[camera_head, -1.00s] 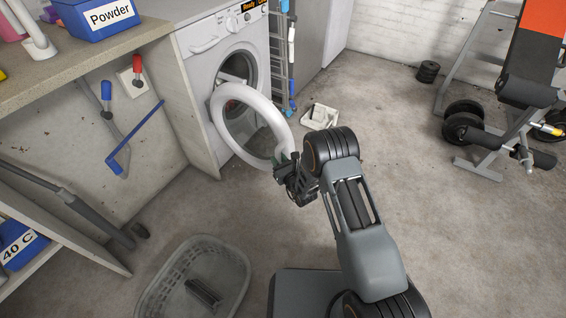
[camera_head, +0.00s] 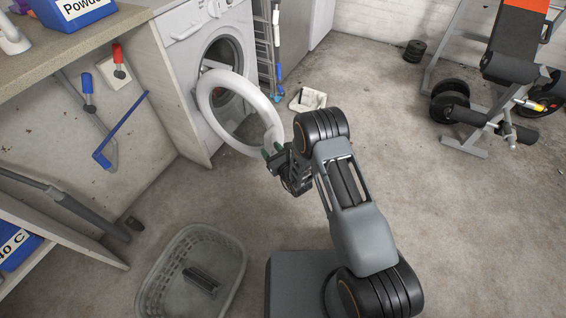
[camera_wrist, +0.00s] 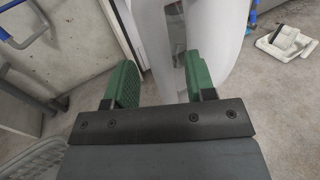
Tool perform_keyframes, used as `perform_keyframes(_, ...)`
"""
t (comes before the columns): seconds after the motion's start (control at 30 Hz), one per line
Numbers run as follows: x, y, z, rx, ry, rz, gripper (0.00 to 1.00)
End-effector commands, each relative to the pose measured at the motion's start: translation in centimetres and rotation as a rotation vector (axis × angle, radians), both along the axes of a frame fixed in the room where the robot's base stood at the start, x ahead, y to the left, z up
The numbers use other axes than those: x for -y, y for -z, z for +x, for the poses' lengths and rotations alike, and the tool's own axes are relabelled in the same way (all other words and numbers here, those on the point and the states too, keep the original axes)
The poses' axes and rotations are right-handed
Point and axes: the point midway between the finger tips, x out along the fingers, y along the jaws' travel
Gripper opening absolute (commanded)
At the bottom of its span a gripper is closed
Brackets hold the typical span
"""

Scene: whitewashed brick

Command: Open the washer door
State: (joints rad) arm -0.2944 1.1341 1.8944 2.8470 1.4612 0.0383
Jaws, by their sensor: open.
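The washer (camera_head: 180,62) stands at the upper left, a white machine with a round front opening. Its door (camera_head: 205,98), a thick white ring with clear glass, stands swung well out from the front. My gripper (camera_head: 272,151) is at the door's free edge, on the side away from the washer. In the wrist view, the green fingers of my gripper (camera_wrist: 160,82) are apart. The white door rim (camera_wrist: 215,40) lies between and beyond them, passing behind the right finger. I cannot tell whether either finger touches it.
A grey laundry basket (camera_head: 232,265) stands on the floor at the front, left of my base. A worktop (camera_head: 100,40) runs along the left. A white tray (camera_head: 308,98) lies beyond the door. A weight bench (camera_head: 510,70) is at the right; the floor between is clear.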

Motion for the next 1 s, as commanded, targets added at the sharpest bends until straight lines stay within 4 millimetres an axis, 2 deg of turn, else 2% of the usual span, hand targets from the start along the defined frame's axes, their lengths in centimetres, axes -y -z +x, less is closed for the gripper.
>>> perform_keyframes(0.3, 3.8, -0.1, -5.5, -0.006, 0.002, -0.003, 0.50)
perform_keyframes(0.5, 5.4, -0.1, -8.0, -0.005, 0.001, -0.002, 0.50)
perform_keyframes(0.7, 6.2, 0.0, -9.2, -0.003, 0.000, -0.002, 0.50)
perform_keyframes(1.0, 6.3, 0.0, -9.5, -0.002, -0.001, -0.001, 0.50)
